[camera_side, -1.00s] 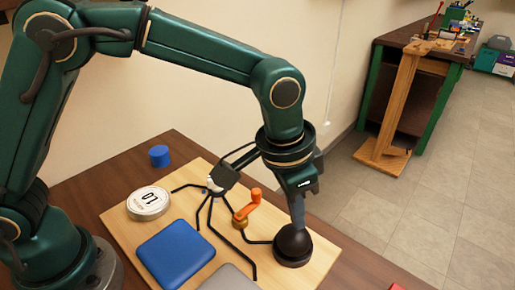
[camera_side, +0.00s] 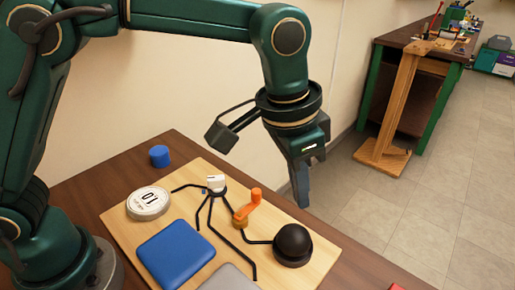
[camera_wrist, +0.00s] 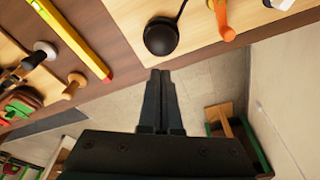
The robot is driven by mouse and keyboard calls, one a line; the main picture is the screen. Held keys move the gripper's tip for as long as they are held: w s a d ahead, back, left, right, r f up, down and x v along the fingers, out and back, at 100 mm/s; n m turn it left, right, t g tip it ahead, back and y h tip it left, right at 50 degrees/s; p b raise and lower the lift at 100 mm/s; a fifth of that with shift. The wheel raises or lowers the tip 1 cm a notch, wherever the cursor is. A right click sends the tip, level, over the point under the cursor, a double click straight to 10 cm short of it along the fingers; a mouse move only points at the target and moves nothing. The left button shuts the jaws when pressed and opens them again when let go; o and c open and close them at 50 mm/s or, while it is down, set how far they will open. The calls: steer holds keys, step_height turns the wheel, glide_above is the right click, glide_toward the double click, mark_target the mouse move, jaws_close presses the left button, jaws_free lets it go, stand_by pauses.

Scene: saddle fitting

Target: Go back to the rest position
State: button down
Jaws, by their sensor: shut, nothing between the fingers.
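My gripper (camera_side: 303,203) is shut and empty, in the air above the right side of the wooden board (camera_side: 129,222). In the wrist view its closed fingers (camera_wrist: 160,74) point toward the board's edge. A black dome-shaped piece (camera_side: 292,243) stands on the board below and slightly left of the fingertips, apart from them. It also shows in the wrist view (camera_wrist: 161,38). An orange crank-like handle (camera_side: 249,206) stands on the board left of the dome, and also shows in the wrist view (camera_wrist: 222,18).
In the wrist view a yellow bar (camera_wrist: 72,38) lies beside the board. A workbench (camera_side: 420,75) stands far back.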

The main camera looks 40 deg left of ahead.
steer(key=shift+w+a+r, duration=0.1)
steer(key=shift+w+a, duration=0.1)
steer(key=s+a+r+n+t, duration=0.3)
steer(key=s+a+r, duration=0.1)
steer(key=a+r, duration=0.6)
steer(key=s+a+f+n+y, duration=0.1)
steer(key=s+a+f+n, duration=0.2)
steer(key=s+a+f, duration=0.4)
steer(key=s+f, duration=0.1)
steer(key=s, duration=0.2)
steer(key=shift+a+t, duration=0.25)
steer(key=shift+t, duration=0.05)
steer(key=shift+f, duration=0.1)
